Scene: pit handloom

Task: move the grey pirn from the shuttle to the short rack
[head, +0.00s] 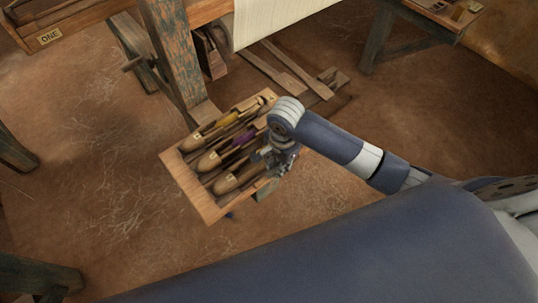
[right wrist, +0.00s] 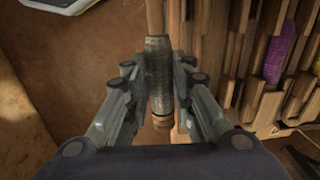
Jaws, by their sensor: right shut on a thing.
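My right gripper (right wrist: 158,97) is shut on the grey pirn (right wrist: 157,65), with a finger on each side of it. The pirn's bare wooden ends show above and below its grey winding in the right wrist view. In the head view my right gripper (head: 278,162) is at the right end of a wooden tray (head: 208,212), and the pirn cannot be made out there. Three wooden shuttles lie in the tray; the nearest shuttle (head: 228,184) shows no pirn, though its right end is partly hidden by my gripper. I cannot identify the short rack. My left gripper is not in view.
The other shuttles hold a yellow pirn (head: 228,120) and a purple pirn (head: 243,138). A loom post (head: 172,50) stands behind the tray. A bench (head: 432,12) with small items is at the upper right. Open floor (head: 90,190) lies left of the tray.

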